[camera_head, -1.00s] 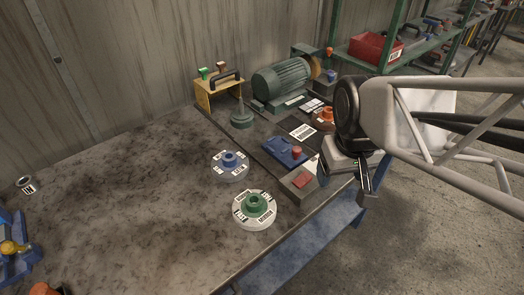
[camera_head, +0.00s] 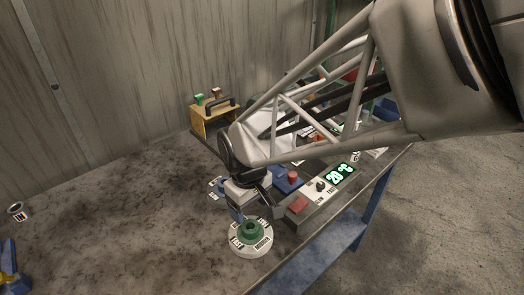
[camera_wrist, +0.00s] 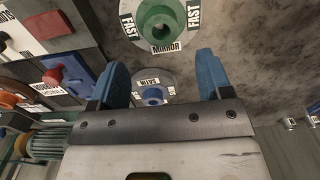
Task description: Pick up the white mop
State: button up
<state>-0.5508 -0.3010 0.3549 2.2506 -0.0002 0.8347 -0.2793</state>
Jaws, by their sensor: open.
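A white disc-shaped mop (camera_head: 250,251) with a green hub lies flat on the bench near its front edge; its labels read FAST and MIRROR. It is also at the top of the wrist view (camera_wrist: 143,35). A greyer disc with a blue hub (camera_wrist: 153,93), marked SATIN, shows between my fingers in the wrist view; in the head view my gripper largely hides it. My gripper (camera_wrist: 163,70) is open and empty, fingers pointing down. In the head view it (camera_head: 255,210) hangs just behind the green-hubbed mop, apart from it. Its exact height is hard to tell.
A control box with a lit 20 °C display (camera_head: 341,174) and a red block (camera_head: 299,204) stand right of my gripper. A yellow stand (camera_head: 212,118) is behind. A green motor (camera_wrist: 47,143) shows in the wrist view. The bench's left side (camera_head: 120,220) is mostly clear.

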aim_at(250, 225)
jog(key=shift+a+f, duration=0.1)
jog(key=shift+a, duration=0.05)
jog(key=shift+f, duration=1.3)
jog(key=shift+f, duration=2.65)
jog(key=c, duration=1.1)
jog(key=shift+r, duration=0.15)
